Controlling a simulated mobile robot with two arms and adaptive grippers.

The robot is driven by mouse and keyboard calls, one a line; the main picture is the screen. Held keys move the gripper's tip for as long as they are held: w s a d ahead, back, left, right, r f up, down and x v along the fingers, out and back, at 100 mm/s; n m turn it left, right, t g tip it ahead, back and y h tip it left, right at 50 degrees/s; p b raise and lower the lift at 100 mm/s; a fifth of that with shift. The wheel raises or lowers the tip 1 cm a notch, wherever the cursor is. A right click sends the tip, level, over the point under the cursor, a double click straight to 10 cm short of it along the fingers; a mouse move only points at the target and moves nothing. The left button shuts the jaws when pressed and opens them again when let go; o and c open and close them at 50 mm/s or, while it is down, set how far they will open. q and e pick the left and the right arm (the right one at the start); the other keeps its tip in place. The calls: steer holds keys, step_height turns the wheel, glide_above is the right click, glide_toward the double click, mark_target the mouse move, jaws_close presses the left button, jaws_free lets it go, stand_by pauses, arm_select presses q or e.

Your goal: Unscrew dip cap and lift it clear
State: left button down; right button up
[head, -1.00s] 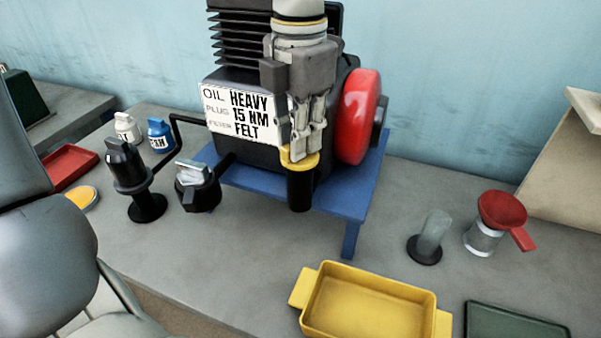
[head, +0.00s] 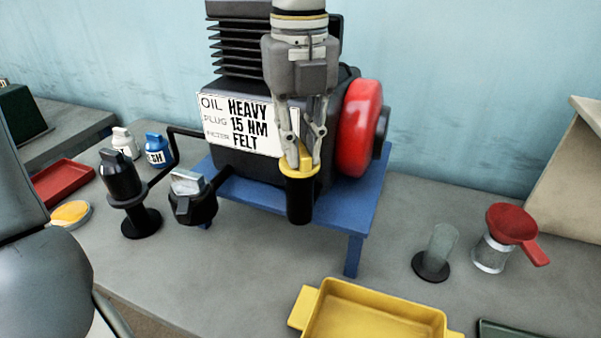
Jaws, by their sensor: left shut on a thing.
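The yellow dip cap (head: 300,171) sits at the mouth of a black tube (head: 300,204) on the front of the dark engine (head: 245,172). My left gripper (head: 300,158) points straight down over the tube and is shut on the cap. Its fingers partly hide the top of the cap. No gap shows between cap and tube, and I cannot tell how loose the thread is. My right gripper is not in view.
The engine stands on a blue stand (head: 354,225), with a red wheel (head: 361,128) close right of my gripper. A yellow tray (head: 375,318) lies in front. A glass cylinder (head: 439,245) and red funnel (head: 512,222) stand right; a black-handled crank (head: 122,175) stands left.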

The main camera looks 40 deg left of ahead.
arm_select(q)
steer(key=shift+n, duration=0.8)
steer(key=c, duration=1.3)
jaws_free()
steer(key=shift+a, duration=0.1)
steer(key=shift+c, duration=0.2)
step_height(320, 180, up, 5)
steer(key=p, duration=0.4)
steer(key=shift+r, duration=0.15)
steer(key=shift+r+p, duration=0.4)
steer(key=shift+p, duration=0.15)
